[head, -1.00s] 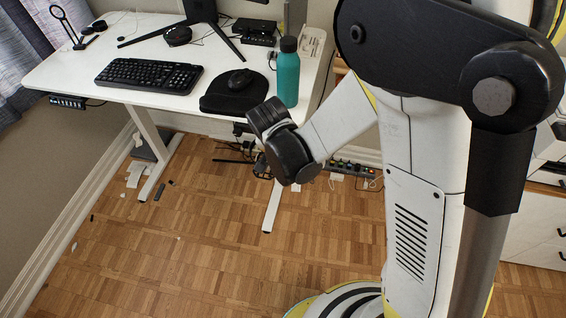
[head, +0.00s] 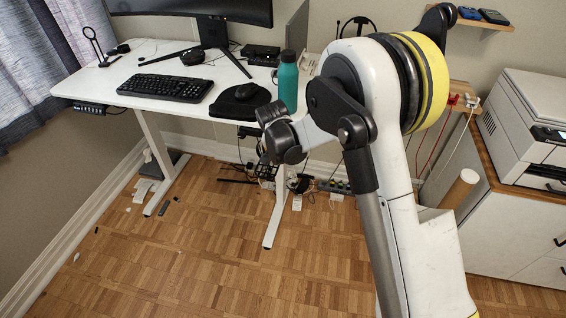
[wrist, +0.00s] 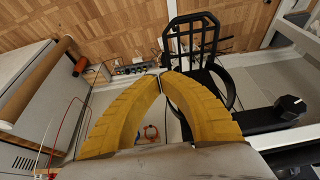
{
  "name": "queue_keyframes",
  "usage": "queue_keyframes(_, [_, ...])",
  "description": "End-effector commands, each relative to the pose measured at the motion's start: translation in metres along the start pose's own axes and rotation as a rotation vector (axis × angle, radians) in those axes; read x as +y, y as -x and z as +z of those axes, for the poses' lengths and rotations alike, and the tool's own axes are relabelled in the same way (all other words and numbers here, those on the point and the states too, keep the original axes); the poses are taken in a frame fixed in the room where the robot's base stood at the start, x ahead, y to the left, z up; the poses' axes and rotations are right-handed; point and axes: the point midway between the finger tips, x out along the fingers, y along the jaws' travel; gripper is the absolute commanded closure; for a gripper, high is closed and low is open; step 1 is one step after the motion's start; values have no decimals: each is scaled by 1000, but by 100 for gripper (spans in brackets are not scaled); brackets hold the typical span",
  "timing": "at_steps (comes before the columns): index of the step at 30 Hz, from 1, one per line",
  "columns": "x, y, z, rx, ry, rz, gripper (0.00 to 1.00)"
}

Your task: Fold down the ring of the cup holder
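The cup holder (wrist: 193,50) shows in the wrist view as a black slatted frame, right of the picture's middle. A black ring (wrist: 232,92) curves beside its lower part. A black arm with a faceted knob (wrist: 290,107) extends to the right. My gripper (wrist: 160,75) has two yellow fingers whose tips meet or nearly meet, with nothing seen between them. The right finger overlaps the view of the frame and covers part of the ring. I cannot tell whether the fingers touch it. In the head view, my arm's black wrist is beside the desk's right end and the fingers are hidden.
The white desk (head: 130,92) holds a teal bottle (head: 288,85) near its right end, a keyboard (head: 170,88) and a mouse on a black pad. A cabinet (head: 510,225) with a printer stands right. Cables and a power strip lie beneath and behind. Open floor lies in front.

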Motion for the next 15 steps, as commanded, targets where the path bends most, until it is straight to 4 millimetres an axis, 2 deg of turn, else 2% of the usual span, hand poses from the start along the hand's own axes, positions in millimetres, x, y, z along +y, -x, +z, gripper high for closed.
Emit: queue_keyframes(15, [0, -9, -7, 0, 0, 0, 100])
